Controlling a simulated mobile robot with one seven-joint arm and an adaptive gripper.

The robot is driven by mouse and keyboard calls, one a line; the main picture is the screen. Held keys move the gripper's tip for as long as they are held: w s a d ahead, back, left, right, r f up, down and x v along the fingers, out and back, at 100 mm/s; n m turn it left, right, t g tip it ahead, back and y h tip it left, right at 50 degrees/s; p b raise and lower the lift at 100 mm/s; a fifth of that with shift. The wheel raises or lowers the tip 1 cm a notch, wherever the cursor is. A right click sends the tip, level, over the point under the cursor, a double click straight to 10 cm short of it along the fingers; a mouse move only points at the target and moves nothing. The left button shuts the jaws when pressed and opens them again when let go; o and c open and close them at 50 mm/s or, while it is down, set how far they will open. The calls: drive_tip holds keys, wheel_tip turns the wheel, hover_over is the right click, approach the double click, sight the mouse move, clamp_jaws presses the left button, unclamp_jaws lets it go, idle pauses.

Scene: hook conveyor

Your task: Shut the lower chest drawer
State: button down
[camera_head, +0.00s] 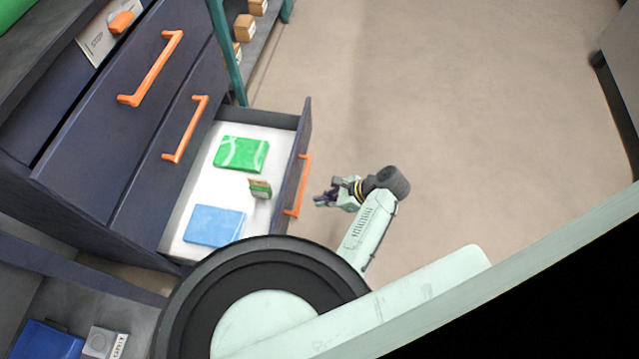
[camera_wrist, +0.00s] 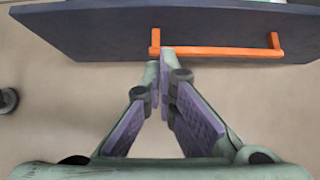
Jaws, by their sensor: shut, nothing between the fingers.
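The lower chest drawer (camera_head: 305,135) is pulled out of the dark blue chest (camera_head: 80,150). Its front carries an orange handle (camera_head: 304,185). Inside its white interior lie a green packet (camera_head: 241,154), a small green and tan item (camera_head: 260,188) and a blue packet (camera_head: 214,225). My gripper (camera_head: 322,200) is in front of the drawer face, a little right of the handle. In the wrist view, the gripper (camera_wrist: 164,58) is shut and empty. Its tips point at the left end of the orange handle (camera_wrist: 215,51); whether they touch it I cannot tell.
Two closed drawers with orange handles (camera_head: 155,70) (camera_head: 187,130) sit above the open one. A teal-framed shelf (camera_head: 228,60) with small boxes stands behind the chest. A blue bin (camera_head: 48,340) is at lower left. The floor (camera_head: 430,90) right of the drawer is clear.

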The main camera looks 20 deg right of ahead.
sight(283, 204)
drive_tip(key=shift+w+a+f, duration=0.8)
drive_tip(key=shift+w+a, duration=0.05)
drive_tip(key=shift+a, duration=0.35)
drive_tip(key=shift+w+a+f, duration=0.8)
drive_tip(key=shift+w+a, duration=0.05)
drive_tip(key=shift+a, duration=0.4)
drive_tip(key=shift+w+a+f, duration=0.8)
drive_tip(key=shift+w+a, duration=0.05)
drive_tip(key=shift+a, duration=0.35)
drive_tip(key=shift+a+p, duration=0.15)
drive_tip(key=shift+p, duration=0.15)
drive_tip(key=shift+w+a+r+p, duration=0.1)
drive_tip(key=shift+w+a+p, duration=0.25)
drive_tip(key=shift+a, duration=0.15)
drive_tip(key=w+a+p, duration=0.1)
drive_tip(key=w+a, duration=0.7)
drive_tip(key=a, duration=0.5)
drive_tip(key=w+a+p, duration=0.1)
drive_tip(key=w+a, duration=0.8)
drive_tip(key=a, duration=0.4)
drive_tip(key=shift+w, duration=0.3)
